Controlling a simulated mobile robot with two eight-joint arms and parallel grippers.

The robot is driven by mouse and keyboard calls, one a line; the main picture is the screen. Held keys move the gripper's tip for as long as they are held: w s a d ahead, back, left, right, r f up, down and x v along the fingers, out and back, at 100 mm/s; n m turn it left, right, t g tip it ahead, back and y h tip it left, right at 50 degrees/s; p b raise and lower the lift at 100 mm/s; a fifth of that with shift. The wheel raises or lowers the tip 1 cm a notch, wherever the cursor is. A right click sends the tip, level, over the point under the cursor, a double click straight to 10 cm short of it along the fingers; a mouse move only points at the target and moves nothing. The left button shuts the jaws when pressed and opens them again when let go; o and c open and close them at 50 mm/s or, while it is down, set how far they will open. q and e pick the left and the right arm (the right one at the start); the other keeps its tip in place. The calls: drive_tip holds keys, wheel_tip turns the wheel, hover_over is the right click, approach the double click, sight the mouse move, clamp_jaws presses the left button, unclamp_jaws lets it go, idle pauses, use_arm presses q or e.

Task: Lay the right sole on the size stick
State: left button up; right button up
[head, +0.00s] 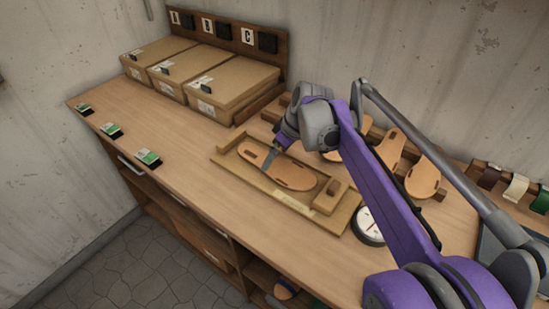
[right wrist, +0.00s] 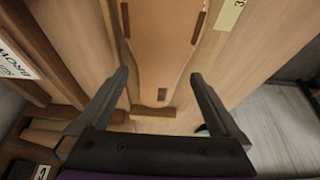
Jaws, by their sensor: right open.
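A tan sole (head: 278,168) with dark slots lies flat inside the wooden size stick (head: 228,166), a long shallow tray with a raised rim. A wooden block (head: 330,197) sits at the stick's right end, close to one end of the sole. My right gripper (head: 270,158) is over the sole's left end. In the right wrist view the sole (right wrist: 163,55) lies beyond the fingertips of the open right gripper (right wrist: 160,76), apart from both fingers. Whether the sole touches the end stop (right wrist: 153,112) is unclear. My left gripper is out of view.
Several more soles (head: 424,179) lean on a rack behind my right arm. A round white dial (head: 368,227) stands right of the stick. Lidded boxes (head: 225,88) stand at the back left. Small green-and-white cards (head: 148,158) line the front edge. The bench left of the stick is clear.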

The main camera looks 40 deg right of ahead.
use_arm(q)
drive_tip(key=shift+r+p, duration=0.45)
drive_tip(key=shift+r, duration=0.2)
use_arm(e)
drive_tip(key=v, duration=0.9)
drive_tip(key=shift+s+r, duration=0.25)
drive_tip(key=shift+r, duration=0.05)
